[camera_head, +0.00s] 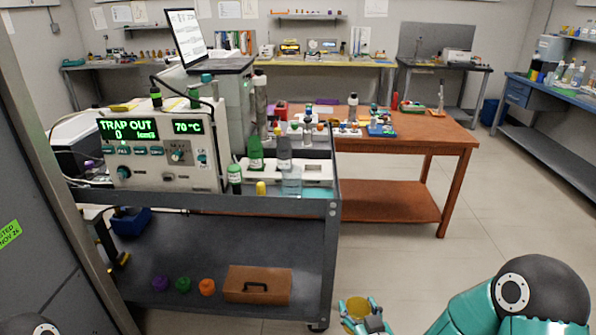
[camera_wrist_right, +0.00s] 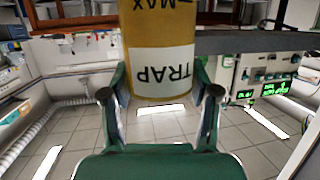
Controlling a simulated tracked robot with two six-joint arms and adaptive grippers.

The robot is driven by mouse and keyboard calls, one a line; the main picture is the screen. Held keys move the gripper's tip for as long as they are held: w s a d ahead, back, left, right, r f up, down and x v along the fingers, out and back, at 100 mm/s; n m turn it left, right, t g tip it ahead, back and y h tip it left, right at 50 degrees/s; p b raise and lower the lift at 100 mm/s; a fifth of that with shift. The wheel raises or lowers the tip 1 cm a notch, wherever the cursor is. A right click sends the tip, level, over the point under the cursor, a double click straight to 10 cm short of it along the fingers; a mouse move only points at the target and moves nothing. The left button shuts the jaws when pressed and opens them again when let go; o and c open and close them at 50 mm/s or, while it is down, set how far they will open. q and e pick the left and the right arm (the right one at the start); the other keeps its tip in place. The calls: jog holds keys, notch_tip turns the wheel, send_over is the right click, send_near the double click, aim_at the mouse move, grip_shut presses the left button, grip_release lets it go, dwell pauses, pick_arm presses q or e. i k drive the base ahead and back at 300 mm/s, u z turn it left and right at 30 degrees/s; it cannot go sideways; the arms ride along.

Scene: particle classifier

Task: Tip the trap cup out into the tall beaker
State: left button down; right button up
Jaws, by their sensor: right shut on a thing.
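The trap cup (camera_wrist_right: 160,50) is amber with a white TRAP label and a MAX mark, which read upside down in the right wrist view. My right gripper (camera_wrist_right: 163,96) is shut on it, one finger on each side. In the head view the cup (camera_head: 357,308) and the right gripper (camera_head: 368,322) are at the bottom edge, to the right of the cart and apart from it. A clear glass vessel (camera_head: 291,181), which looks like the tall beaker, stands at the cart top's right end. My left gripper is not in view.
The instrument (camera_head: 160,150) on the cart reads TRAP OUT, 0. Green bottles (camera_head: 255,155) and a yellow-capped item (camera_head: 261,188) stand near the clear vessel. The cart's grey edge (camera_head: 200,202) lies below them. An orange table (camera_head: 425,132) stands behind. The floor (camera_head: 400,265) right of the cart is clear.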

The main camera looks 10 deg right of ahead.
aim_at(292, 183)
jog(key=z, duration=0.05)
jog(key=i, duration=1)
jog(key=u, duration=0.05)
